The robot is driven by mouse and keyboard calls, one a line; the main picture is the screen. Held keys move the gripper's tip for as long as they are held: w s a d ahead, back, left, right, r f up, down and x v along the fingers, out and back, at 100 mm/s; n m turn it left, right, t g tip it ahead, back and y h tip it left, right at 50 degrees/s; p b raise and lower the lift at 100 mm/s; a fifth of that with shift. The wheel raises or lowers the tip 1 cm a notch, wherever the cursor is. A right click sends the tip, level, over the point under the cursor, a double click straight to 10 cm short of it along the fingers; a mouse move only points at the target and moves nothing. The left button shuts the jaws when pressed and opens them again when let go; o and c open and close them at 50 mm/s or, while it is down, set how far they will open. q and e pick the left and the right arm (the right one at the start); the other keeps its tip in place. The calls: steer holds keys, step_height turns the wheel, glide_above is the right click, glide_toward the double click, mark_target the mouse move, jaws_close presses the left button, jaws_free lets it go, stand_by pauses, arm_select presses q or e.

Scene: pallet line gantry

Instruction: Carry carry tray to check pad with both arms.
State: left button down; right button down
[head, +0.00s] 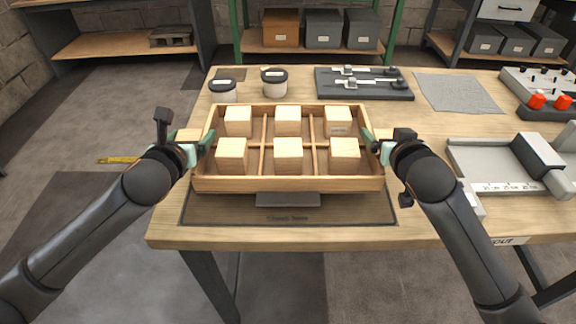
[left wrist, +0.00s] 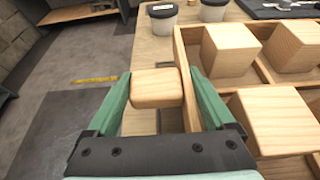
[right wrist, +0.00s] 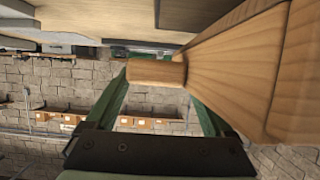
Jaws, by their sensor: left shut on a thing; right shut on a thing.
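The carry tray (head: 290,184) is a wooden box with thin dividers, with a pale wooden cube in each compartment. It looks level, over a brown mat (head: 230,212) with small lettering I cannot read; I cannot tell whether this mat is the check pad. My left gripper (head: 197,142) is shut on the tray's left handle, a wooden block (left wrist: 156,88) between its fingers in the left wrist view. My right gripper (head: 373,143) is shut on the right handle (right wrist: 156,72), seen in the right wrist view beside the tray wall (right wrist: 240,65). The tray's underside is hidden in the head view.
A dark grey plate (head: 288,199) shows below the tray's front edge. Behind the tray stand two lidded jars (head: 274,84) (head: 222,92) and a black fixture (head: 362,84). A grey square sheet (head: 458,92) lies back right. A metal tray-like device (head: 500,160) stands right.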

stand_by(0.3)
